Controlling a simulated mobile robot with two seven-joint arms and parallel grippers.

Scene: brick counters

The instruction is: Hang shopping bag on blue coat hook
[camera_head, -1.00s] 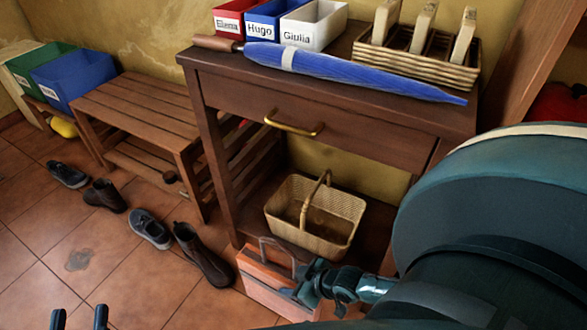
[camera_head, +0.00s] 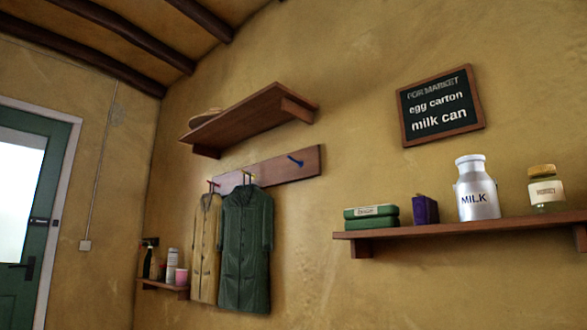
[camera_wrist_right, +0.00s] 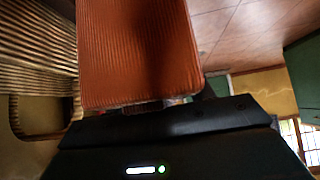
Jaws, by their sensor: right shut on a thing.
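The blue coat hook (camera_head: 296,161) sticks out near the right end of a wooden wall board (camera_head: 275,170). Nothing hangs on it. The shopping bag (camera_wrist_right: 140,55), orange-red and ribbed, fills the upper middle of the right wrist view, right up against my right gripper (camera_wrist_right: 150,108). The gripper is shut on the bag; its fingertips and the bag's handle are mostly hidden. Neither gripper nor the bag shows in the head view, and my left gripper is in no current view.
A tan coat (camera_head: 206,250) and a green coat (camera_head: 246,248) hang left of the blue hook. An upper shelf (camera_head: 245,120) juts out above the board. A lower shelf (camera_head: 470,228) with a milk can (camera_head: 476,190) is at right. In the wrist view, wickerwork (camera_wrist_right: 35,50) is close at left.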

